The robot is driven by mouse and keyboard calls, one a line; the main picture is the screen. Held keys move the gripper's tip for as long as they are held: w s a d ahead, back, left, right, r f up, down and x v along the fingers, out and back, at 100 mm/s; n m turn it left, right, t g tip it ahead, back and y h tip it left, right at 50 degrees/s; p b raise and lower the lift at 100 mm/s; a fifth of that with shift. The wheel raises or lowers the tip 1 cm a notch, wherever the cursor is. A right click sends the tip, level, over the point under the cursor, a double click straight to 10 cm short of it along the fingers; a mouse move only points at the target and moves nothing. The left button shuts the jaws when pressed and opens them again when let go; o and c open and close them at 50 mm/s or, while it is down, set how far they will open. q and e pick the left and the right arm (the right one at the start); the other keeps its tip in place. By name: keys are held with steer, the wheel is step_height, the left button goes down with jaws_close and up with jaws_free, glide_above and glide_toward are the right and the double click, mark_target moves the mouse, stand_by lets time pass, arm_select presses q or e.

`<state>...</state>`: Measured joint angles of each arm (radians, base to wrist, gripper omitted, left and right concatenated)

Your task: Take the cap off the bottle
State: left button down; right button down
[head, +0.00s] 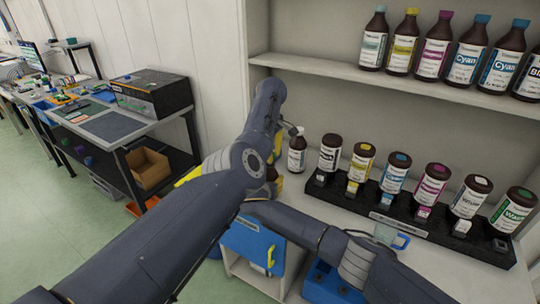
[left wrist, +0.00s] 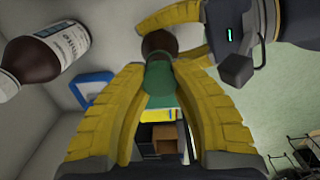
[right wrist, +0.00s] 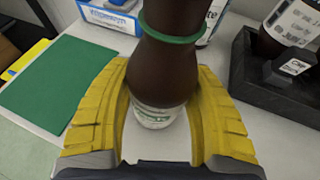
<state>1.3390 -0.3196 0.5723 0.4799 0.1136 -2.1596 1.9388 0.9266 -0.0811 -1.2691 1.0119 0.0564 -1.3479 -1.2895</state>
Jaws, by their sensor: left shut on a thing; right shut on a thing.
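A dark brown bottle (right wrist: 165,65) is between the yellow fingers of my right gripper (right wrist: 163,88), which is shut on it. A white label shows at its lower end and a green ring circles it near the top of the right wrist view. In the left wrist view, my left gripper (left wrist: 160,75) is shut on the green cap (left wrist: 158,82), up against the brown bottle (left wrist: 158,42). I cannot tell whether the cap is loose. In the head view my right gripper (head: 278,183) is partly hidden behind my left arm, and the left fingers are hidden.
A white-capped brown bottle (head: 297,155) stands just beyond my grippers. A black rack (head: 400,212) of several ink bottles is to the right. More bottles stand on the upper shelf (head: 400,80). A green sheet (right wrist: 62,85) lies on the white surface below.

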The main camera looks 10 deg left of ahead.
arm_select(q)
steer(key=shift+r, duration=0.15)
steer(key=shift+r, duration=1.9)
arm_select(e)
steer(key=shift+c, duration=2.1)
jaws_free()
